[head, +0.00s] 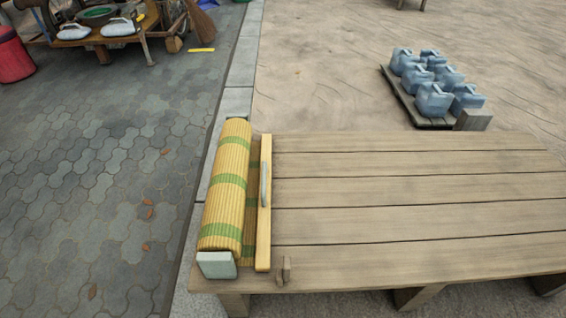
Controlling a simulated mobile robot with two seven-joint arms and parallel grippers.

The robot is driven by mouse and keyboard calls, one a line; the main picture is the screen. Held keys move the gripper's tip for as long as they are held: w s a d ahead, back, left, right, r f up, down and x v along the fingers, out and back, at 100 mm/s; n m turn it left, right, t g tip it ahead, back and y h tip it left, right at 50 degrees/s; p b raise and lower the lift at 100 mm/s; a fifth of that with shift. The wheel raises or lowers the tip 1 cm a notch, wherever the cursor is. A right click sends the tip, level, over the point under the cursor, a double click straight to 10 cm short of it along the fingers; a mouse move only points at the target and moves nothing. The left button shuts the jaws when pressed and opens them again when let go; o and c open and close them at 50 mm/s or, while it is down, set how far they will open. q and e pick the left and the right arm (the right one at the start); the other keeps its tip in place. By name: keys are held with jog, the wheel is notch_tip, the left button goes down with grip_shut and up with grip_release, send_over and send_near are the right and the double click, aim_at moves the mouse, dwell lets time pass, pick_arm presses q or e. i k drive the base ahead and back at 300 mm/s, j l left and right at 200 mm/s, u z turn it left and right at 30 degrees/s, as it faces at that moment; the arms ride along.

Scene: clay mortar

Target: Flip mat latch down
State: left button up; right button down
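A rolled yellow mat (226,190) with green bands lies along the left end of a wooden plank table (400,190). A pale yellow wooden bar (264,235) stands along the right side of the roll, with a grey metal handle-like piece (264,184) on it. A small wooden piece (285,270) sits at the table's near edge, just right of the bar's near end; I cannot tell which of these pieces is the latch. A pale grey-green block (216,265) is at the near end of the roll. Neither of my grippers is in view.
The tabletop right of the bar is clear. Several blue-grey jugs (434,98) stand on a dark pallet (402,95) on sandy ground behind the table. A low wooden cart (103,48) and a red bin (14,58) are at the upper left, on grey paving.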

aim_at(287, 259)
jog(key=k+l, duration=0.6)
jog(key=k, duration=0.15)
jog(key=l+u, duration=0.05)
